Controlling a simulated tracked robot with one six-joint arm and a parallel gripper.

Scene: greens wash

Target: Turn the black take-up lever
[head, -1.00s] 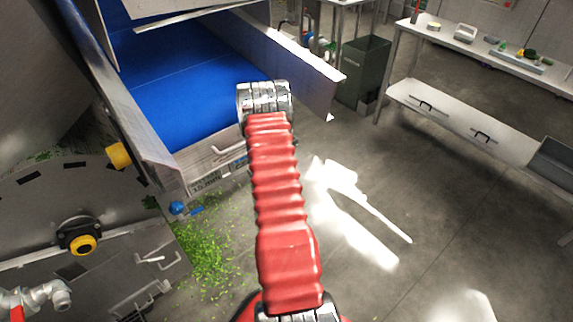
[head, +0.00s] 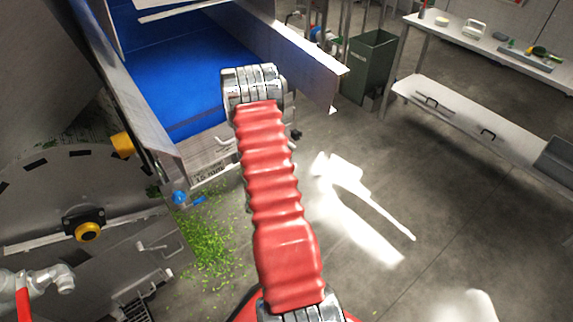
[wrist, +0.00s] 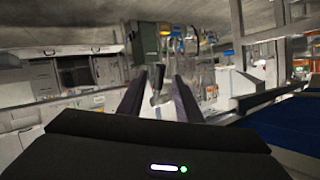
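My gripper (wrist: 159,88) shows in the wrist view with its two dark fingers apart and nothing held. A dark, slim lever-like piece (wrist: 158,80) with a paler lower end appears between the fingers in that view. It looks like the black take-up lever, but it is small and blurred, and its distance from the fingers cannot be told. In the head view a small black knob (head: 296,134) shows just right of my red-sleeved arm, near the lower end of the blue-belt conveyor. My arm hides what lies behind it, and my gripper cannot be made out there.
The conveyor with its blue belt (head: 190,85) and steel side guard (head: 300,65) stands ahead. Green scraps (head: 212,240) lie on the floor beside a steel drum machine. A green bin (head: 368,62) and a steel table (head: 470,45) stand at right. Floor right of my arm is clear.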

